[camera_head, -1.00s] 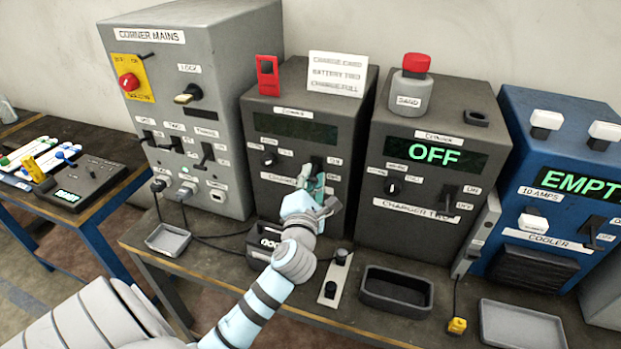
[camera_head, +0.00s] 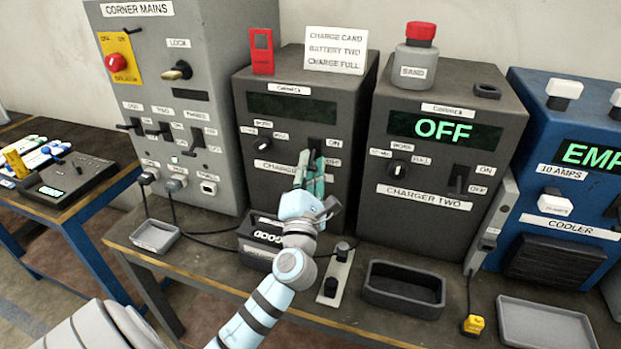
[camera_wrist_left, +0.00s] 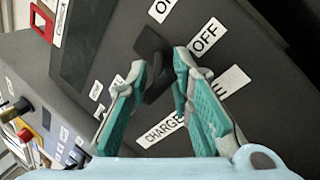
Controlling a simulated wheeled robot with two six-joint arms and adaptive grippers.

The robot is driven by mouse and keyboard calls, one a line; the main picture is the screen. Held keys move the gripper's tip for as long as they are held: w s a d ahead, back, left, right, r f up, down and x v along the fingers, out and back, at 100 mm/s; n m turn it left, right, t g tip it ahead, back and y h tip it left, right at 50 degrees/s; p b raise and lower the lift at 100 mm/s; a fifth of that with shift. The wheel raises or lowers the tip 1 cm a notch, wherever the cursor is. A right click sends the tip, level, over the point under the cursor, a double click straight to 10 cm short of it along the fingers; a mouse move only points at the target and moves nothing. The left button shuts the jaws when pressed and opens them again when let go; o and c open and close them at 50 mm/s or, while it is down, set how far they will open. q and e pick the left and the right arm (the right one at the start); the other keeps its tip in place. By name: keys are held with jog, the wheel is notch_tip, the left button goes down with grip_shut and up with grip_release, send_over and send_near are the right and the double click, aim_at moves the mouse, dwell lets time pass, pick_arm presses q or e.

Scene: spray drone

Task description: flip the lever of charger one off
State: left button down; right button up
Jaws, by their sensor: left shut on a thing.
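Charger one (camera_head: 272,183) is the dark grey box left of charger two; its display (camera_head: 291,107) is dark and blank. My left gripper (camera_head: 311,163) is at its front, over the switch beside the ON and OFF labels. In the left wrist view the teal-padded fingers (camera_wrist_left: 161,66) are shut on the black lever (camera_wrist_left: 154,46), between them and near the OFF label (camera_wrist_left: 206,38). In the head view the fingers mostly hide the lever, and I cannot tell its exact position. My right gripper is not in view.
Charger two (camera_head: 428,222) stands close on the right, its display reading OFF. The grey corner mains cabinet (camera_head: 222,105) stands on the left. A battery-like block (camera_head: 257,243), a two-knob strip (camera_head: 338,275) and a black tray (camera_head: 403,290) lie on the bench below my arm.

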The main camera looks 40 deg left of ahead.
pick_arm(q)
jog(key=c, duration=1.8)
grip_release()
jog(key=shift+o, duration=0.7)
jog(key=shift+a, duration=0.2)
jog(key=shift+s+d+f, duration=0.2)
jog(key=shift+s+d, duration=0.05)
jog(key=v, duration=1.1)
jog(key=shift+s, duration=0.15)
